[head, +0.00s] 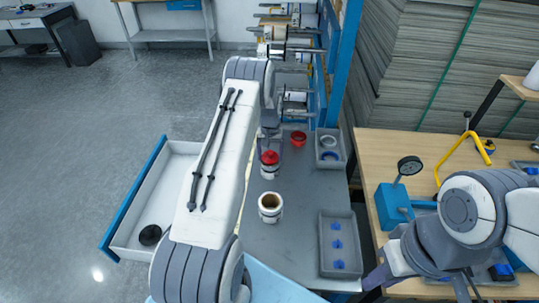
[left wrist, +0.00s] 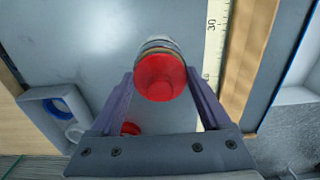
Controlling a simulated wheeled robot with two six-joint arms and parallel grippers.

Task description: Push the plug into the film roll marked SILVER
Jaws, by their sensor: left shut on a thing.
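My left gripper (head: 270,142) is shut on a red plug (head: 270,157), which also shows between the fingers in the left wrist view (left wrist: 160,78). The plug is at the top of a film roll (head: 269,171) standing on the grey bench; how deep it sits cannot be told. A second film roll (head: 270,208) stands nearer, its brown core open at the top. Another red plug (head: 298,138) lies on the bench near the back. No SILVER marking is readable.
A grey tray with blue parts (head: 322,262) and a smaller tray with rings (head: 320,163) line the bench's right side. An open drawer (head: 120,243) holds a black round object (head: 150,235). A blue gauge device (head: 393,205) stands on the wooden table.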

